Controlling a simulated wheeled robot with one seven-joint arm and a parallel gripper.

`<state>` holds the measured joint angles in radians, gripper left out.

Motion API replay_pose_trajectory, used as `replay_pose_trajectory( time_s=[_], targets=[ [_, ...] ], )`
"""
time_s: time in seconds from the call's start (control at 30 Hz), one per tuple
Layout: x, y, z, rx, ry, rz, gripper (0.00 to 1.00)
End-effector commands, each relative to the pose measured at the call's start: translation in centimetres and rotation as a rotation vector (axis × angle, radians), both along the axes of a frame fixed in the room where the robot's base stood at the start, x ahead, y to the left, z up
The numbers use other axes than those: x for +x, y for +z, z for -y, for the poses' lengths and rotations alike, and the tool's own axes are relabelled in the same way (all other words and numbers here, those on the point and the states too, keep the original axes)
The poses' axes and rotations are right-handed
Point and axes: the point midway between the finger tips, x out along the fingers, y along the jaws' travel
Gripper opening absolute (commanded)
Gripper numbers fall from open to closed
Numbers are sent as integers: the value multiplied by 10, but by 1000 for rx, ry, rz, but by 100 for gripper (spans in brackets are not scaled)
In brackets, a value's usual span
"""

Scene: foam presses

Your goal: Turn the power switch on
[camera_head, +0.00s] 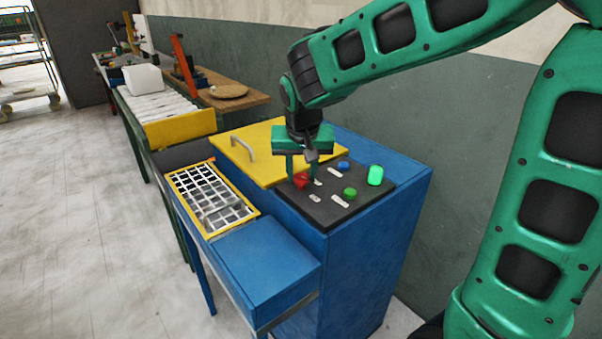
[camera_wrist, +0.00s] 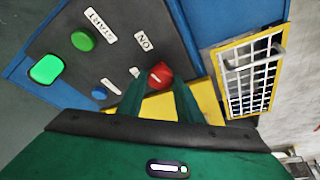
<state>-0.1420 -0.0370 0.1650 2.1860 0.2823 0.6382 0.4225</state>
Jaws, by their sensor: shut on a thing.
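The power switch is a red knob (camera_wrist: 160,75) on a dark control panel (camera_wrist: 125,50), beside a label reading ON. In the head view the red knob (camera_head: 300,181) sits at the panel's left part. My gripper (camera_wrist: 160,88) reaches down to the panel, with its two green fingers on either side of the red knob, shut on it. In the head view my gripper (camera_head: 301,172) stands over the knob and partly hides it. One label near the knob is partly covered by a finger. The panel lies on top of a blue machine (camera_head: 365,245).
A green button (camera_head: 350,192) by a START label, a blue button (camera_head: 343,165) and a lit green lamp (camera_head: 375,175) are on or by the panel. A yellow lid with a handle (camera_head: 243,147) and a yellow-framed grid (camera_head: 212,197) lie to the left.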

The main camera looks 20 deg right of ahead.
Motion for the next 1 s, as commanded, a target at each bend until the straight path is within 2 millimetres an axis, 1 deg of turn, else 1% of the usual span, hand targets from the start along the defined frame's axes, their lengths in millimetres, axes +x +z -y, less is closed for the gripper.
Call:
replay_pose_trajectory(
  time_s=[0.03, 0.33, 0.87, 0.9, 0.97, 1.0],
  targets=[
    [3, 2, 0, 1, -28, 8, 10],
    [3, 2, -2, 2, -140, 9, 10],
    [3, 2, -2, 2, -163, 8, 10],
    [3, 2, -2, 2, -163, 8, 35],
    [3, 2, -2, 2, -163, 7, 49],
    [2, 2, -2, 2, -162, 6, 50]
  ],
)
